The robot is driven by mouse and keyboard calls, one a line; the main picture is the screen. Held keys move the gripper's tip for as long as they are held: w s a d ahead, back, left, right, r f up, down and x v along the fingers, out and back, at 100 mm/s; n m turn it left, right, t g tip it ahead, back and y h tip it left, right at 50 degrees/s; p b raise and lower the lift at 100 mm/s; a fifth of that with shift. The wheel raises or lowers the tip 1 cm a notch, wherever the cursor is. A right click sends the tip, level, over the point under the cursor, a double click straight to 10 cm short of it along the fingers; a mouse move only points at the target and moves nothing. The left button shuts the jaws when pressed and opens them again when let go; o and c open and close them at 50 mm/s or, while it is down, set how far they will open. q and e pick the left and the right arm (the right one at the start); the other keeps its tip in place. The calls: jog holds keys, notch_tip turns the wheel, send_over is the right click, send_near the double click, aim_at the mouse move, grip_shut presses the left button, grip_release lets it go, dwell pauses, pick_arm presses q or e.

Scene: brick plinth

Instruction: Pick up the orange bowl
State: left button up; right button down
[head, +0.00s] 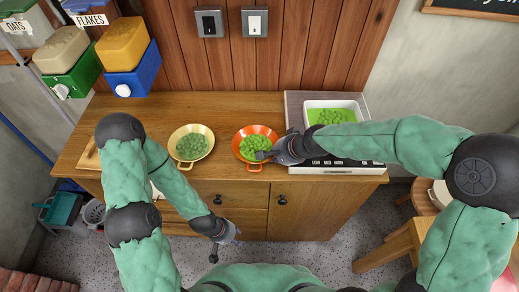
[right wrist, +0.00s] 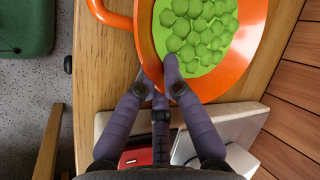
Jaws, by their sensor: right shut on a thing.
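The orange bowl (head: 239,151) holds green lumps in a green layer and has small loop handles. It appears to rest on the wooden cabinet top, right of centre. In the right wrist view the bowl (right wrist: 240,80) fills the upper middle, with one handle at upper left. My right gripper (head: 268,154) reaches it from the right, and in the right wrist view its fingers (right wrist: 165,85) are shut on the near rim. The inner fingertip lies over the green contents. My left gripper (head: 225,243) hangs in front of the cabinet, away from the bowl; its finger opening is unclear.
A cream bowl (head: 207,134) with green lumps stands left of the orange bowl. A white tray (head: 307,104) with green contents sits on a scale-like device (head: 330,166) at the right. Bins (head: 135,83) hang at upper left. A wooden stool (head: 385,258) stands at lower right.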

jog(key=shift+r, duration=0.15)
jog(key=shift+r+p, duration=1.1)
jog(key=shift+r, duration=0.25)
jog(key=s+a+r+p, duration=0.3)
jog(key=s+r+p, duration=0.5)
jog(key=s, duration=0.5)
jog(key=shift+s+a+r, duration=0.2)
jog(key=shift+a+r, duration=0.05)
jog(key=shift+r, duration=0.8)
